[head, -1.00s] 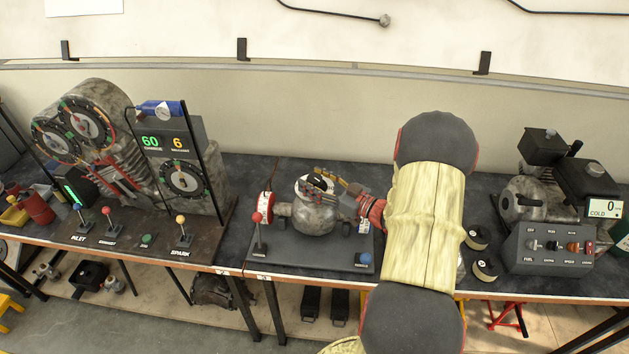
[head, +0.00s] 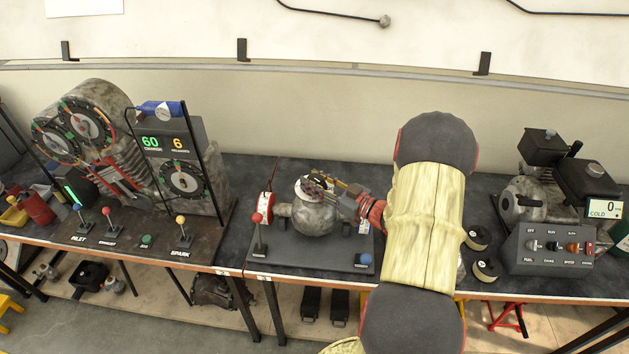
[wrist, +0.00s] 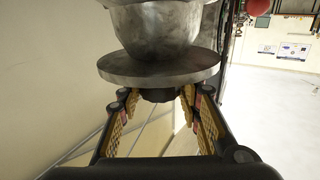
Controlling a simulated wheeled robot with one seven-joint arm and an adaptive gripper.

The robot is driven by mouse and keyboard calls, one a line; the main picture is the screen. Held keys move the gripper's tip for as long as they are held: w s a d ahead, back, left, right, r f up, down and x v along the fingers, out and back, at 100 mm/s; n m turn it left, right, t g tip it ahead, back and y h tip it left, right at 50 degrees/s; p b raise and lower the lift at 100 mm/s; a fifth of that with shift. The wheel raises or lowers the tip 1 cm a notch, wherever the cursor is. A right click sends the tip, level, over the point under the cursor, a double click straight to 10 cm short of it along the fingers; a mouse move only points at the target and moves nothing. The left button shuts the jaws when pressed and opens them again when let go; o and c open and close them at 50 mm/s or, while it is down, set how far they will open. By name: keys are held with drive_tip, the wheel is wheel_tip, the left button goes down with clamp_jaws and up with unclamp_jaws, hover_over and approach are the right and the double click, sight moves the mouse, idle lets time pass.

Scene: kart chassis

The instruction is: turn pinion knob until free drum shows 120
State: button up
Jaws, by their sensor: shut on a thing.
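A rounded grey metal housing (head: 314,217) stands on a dark base plate (head: 310,252) on the bench. A red-and-white drum (head: 267,204) is on its left side. My arm mostly hides the right side; only a small pale part (head: 362,227) shows there. Drum readings are too small to read. My gripper (head: 318,184) is at the top of the housing, over a pale disc. In the wrist view, my gripper (wrist: 160,98) has its yellow-padded fingers on both sides of a dark knob (wrist: 160,95), shut on it, beside a round metal flange (wrist: 160,68).
The engine rig (head: 120,150) is left, with dials and levers. A grey control box (head: 552,248) is right. Two dark rings (head: 486,270) lie right of my arm.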

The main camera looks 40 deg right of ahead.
drive_tip(key=shift+m+h, duration=0.3)
drive_tip(key=m+h, duration=0.2)
drive_tip(key=h, duration=0.2)
drive_tip(key=shift+a, duration=0.1)
drive_tip(key=m+h, duration=0.1)
drive_tip(key=h, duration=0.1)
drive_tip(key=m+h+b, duration=0.1)
drive_tip(key=m+h, duration=0.1)
drive_tip(key=h, duration=0.1)
drive_tip(key=shift+w+a+f+m+g, duration=0.1)
drive_tip(key=shift+m+g, duration=0.2)
drive_tip(key=m+g+h+b, duration=0.2)
drive_tip(key=m+h, duration=0.1)
drive_tip(key=h, duration=0.1)
drive_tip(key=shift+g+h, duration=0.3)
drive_tip(key=shift+m+g+h+b, duration=0.75)
drive_tip(key=shift+m+g+h, duration=0.35)
drive_tip(key=shift+m+h, duration=0.1)
drive_tip(key=shift+d, duration=0.2)
drive_tip(key=o, duration=1.2)
